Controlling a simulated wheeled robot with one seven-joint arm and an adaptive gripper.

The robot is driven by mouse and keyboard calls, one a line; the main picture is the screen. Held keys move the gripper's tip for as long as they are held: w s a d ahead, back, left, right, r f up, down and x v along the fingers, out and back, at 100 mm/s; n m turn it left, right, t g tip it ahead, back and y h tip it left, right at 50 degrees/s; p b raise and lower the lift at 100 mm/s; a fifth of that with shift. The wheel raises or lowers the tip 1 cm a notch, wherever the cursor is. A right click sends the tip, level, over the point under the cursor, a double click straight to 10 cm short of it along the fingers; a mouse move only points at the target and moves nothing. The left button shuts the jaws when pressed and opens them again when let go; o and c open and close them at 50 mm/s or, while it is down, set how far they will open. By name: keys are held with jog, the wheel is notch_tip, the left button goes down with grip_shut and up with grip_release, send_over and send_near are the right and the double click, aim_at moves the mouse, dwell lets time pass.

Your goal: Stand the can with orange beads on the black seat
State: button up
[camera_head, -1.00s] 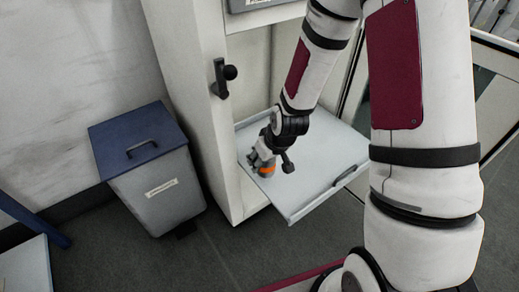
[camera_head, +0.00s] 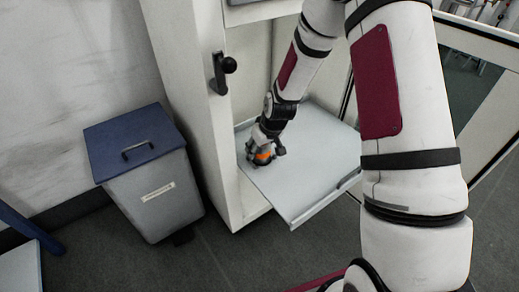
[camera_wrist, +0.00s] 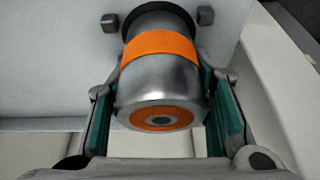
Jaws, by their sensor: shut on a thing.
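The can (camera_wrist: 160,80) is silver metal with an orange band and an orange ring on its near end. It sits between the two green-padded fingers of my gripper (camera_wrist: 166,110) in the wrist view, and the gripper is shut on it. The black seat (camera_wrist: 158,6) shows as a dark round edge at the can's far end, mostly hidden behind it. I cannot tell whether can and seat touch. In the head view the can's orange band (camera_head: 263,155) shows below my gripper (camera_head: 262,150), low over the shelf; the seat cannot be made out there.
The pale pull-out shelf (camera_head: 305,185) has bare room to the right. A white cabinet wall (camera_head: 195,100) with a black handle (camera_head: 222,70) stands to its left. Small grey blocks (camera_wrist: 109,22) (camera_wrist: 205,15) flank the seat. A blue-lidded bin (camera_head: 150,185) stands on the floor.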

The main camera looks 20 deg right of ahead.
jog(key=shift+r, duration=0.1)
jog(key=o, duration=1.3)
